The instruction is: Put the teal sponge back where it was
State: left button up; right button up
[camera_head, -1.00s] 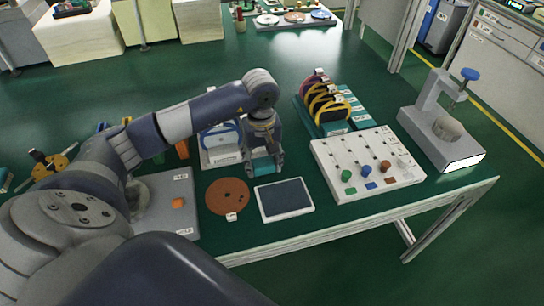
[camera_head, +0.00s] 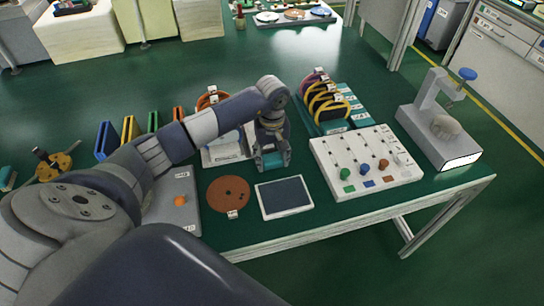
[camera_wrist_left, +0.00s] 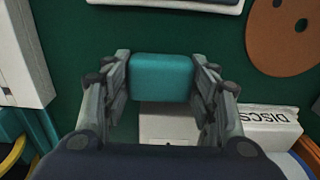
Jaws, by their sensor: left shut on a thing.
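The teal sponge (camera_wrist_left: 163,78) is a small rounded block held between the two fingers of my left gripper (camera_wrist_left: 163,85) in the left wrist view. In the head view my left gripper (camera_head: 273,165) points down over the table, with the sponge (camera_head: 271,161) showing at its fingertips. It is in front of the right part of a white tray (camera_head: 222,153) and behind a dark-faced tablet (camera_head: 284,197). I cannot tell whether the sponge touches the table. My right gripper is not in view.
A brown disc (camera_head: 229,193) lies left of the tablet. A white board with coloured knobs (camera_head: 345,153) and a rack of ringed discs (camera_head: 322,124) stand to the right. A grey press (camera_head: 436,150) is at the far right. Green table surface shows between them.

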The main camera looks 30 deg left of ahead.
aim_at(272, 158)
pick_arm(q)
jog(key=shift+f, duration=0.15)
jog(key=o, duration=1)
jog(key=shift+c, duration=0.2)
jog(key=shift+r, duration=0.2)
jog(key=shift+w+r, duration=0.1)
jog(key=shift+r, duration=0.25)
notch_tip(272, 158, up, 11)
jog(key=b, duration=0.1)
jog(key=shift+r+b, duration=0.15)
jog(key=shift+b, duration=0.25)
